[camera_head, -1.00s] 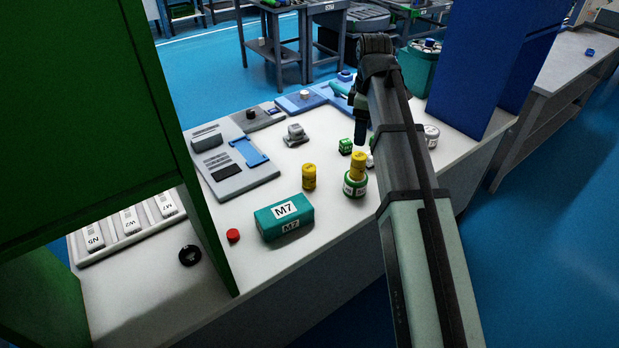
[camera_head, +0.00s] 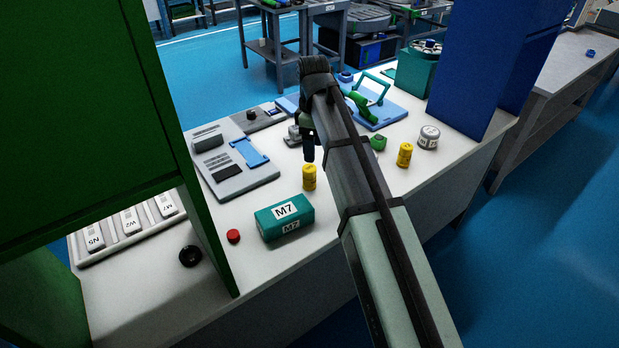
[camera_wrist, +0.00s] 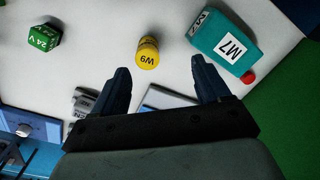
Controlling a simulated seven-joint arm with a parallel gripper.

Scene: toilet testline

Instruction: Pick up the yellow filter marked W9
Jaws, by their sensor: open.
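The yellow filter marked W9 (camera_wrist: 148,53) shows in the wrist view, just beyond my fingertips and between their lines, nearer the left finger. In the head view a yellow cylinder (camera_head: 309,177) stands on the white bench beside the teal M7 box; its marking is too small to read there. My gripper (camera_wrist: 161,76) is open, with nothing between its fingers. In the head view my gripper (camera_head: 308,154) points down just behind and above this cylinder; its fingers are partly hidden by the arm.
The teal M7 box (camera_head: 284,218) and a red button (camera_head: 233,236) lie close by. A green 24 V block (camera_wrist: 44,37) is at the wrist view's upper left. Another yellow cylinder (camera_head: 404,155) and a white tin (camera_head: 429,137) stand right of my arm. A green panel (camera_head: 90,120) rises at left.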

